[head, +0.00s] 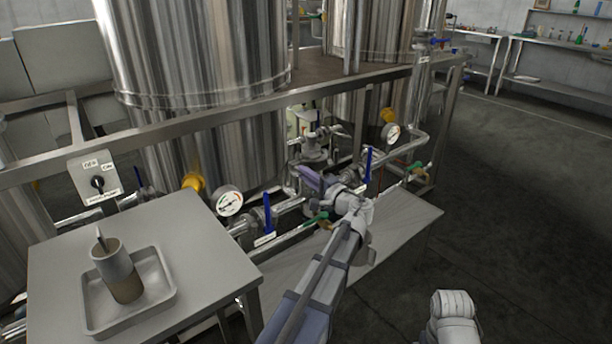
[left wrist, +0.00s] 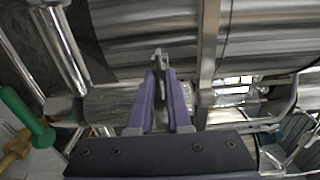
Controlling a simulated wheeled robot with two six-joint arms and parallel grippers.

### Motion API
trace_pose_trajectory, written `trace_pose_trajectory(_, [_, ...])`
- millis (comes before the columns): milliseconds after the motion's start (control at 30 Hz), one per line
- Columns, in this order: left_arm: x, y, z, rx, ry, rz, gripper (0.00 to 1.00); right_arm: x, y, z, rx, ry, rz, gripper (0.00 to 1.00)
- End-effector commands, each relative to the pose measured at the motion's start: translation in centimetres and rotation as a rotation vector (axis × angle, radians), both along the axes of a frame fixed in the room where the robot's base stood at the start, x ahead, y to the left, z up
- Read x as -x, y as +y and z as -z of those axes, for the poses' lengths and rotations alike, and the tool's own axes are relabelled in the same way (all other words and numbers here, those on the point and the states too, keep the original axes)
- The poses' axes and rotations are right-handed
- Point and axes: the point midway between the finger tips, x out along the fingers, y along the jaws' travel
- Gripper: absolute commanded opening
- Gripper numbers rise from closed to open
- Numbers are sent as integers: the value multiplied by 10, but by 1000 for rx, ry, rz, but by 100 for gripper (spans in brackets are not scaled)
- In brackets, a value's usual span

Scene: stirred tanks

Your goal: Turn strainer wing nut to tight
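My left gripper (head: 312,178) reaches in from below among the pipe fittings under the steel tanks. In the left wrist view its two purple fingers (left wrist: 160,74) point at a small metal piece (left wrist: 158,56), which looks like the wing nut. This piece stands at the fingertips, partly between them. The gap between the fingers is narrow, and I cannot tell whether they press on it. In the head view the gripper hides the wing nut, and the strainer is hard to make out among the pipework. My right gripper is out of view.
Blue-handled valves (head: 267,213) and pressure gauges (head: 229,202) crowd the pipe run. A green handle (left wrist: 27,117) is close at left in the wrist view. A steel frame rail (head: 225,116) crosses above. A side table (head: 60,262) bears a tray with a cup. Floor at right is clear.

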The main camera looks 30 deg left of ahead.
Motion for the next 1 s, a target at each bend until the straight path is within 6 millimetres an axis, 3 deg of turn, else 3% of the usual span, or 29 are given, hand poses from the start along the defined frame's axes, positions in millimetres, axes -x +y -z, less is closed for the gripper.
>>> trace_pose_trajectory(133, [0,0,0,0,0,0,0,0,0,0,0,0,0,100])
trace_pose_trajectory(733, [0,0,0,-4,12,0,0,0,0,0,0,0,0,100])
trace_pose_trajectory(1000, [0,0,0,-55,134,1,0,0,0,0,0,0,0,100])
